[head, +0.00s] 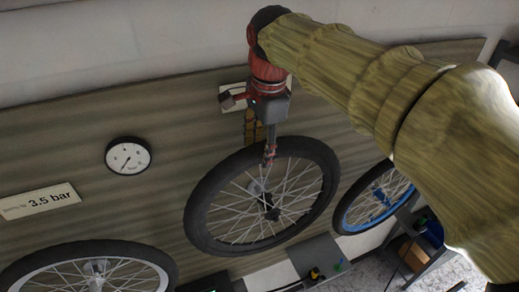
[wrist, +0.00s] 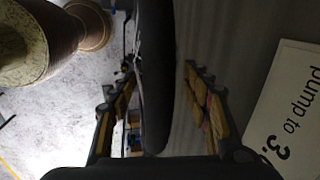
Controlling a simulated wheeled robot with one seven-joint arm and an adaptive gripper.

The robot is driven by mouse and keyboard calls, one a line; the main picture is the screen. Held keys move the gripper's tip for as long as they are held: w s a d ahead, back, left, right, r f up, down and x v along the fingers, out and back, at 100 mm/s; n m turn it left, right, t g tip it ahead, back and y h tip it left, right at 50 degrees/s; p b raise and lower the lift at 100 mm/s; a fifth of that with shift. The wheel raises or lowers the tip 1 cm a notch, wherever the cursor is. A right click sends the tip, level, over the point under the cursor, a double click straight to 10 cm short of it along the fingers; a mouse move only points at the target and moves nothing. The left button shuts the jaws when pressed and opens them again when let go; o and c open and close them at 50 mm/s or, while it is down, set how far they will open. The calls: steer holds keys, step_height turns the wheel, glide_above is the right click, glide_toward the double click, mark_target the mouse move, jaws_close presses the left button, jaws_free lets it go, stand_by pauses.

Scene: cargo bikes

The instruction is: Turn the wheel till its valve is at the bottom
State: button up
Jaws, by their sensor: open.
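The middle wheel (head: 203,190) has a black tyre, thin spokes and a dark hub, and stands in front of the wooden wall panel. My gripper (head: 269,154) reaches down from above to its top rim. In the wrist view the black tyre (wrist: 156,75) runs between the two fingers of my gripper (wrist: 160,100). The fingers are spread, one on each side, with a visible gap to the tyre on the right; contact on the left is unclear. I cannot make out the valve in either view.
A silver-rimmed wheel (head: 95,252) is at lower left and a blue-rimmed wheel (head: 375,215) at right. A round gauge (head: 128,155) and a "3.5 bar" sign (head: 38,202) are on the panel. A dark tray (head: 318,257) lies below.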

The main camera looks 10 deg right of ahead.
steer(key=shift+w+f, duration=0.2)
steer(key=shift+f, duration=0.3)
steer(key=shift+s+a+f, duration=0.1)
steer(key=shift+s+f, duration=0.15)
steer(key=shift+f, duration=0.1)
steer(key=shift+w, duration=0.15)
steer(key=shift+c, duration=0.6)
steer(key=shift+c, duration=0.6)
jaws_close()
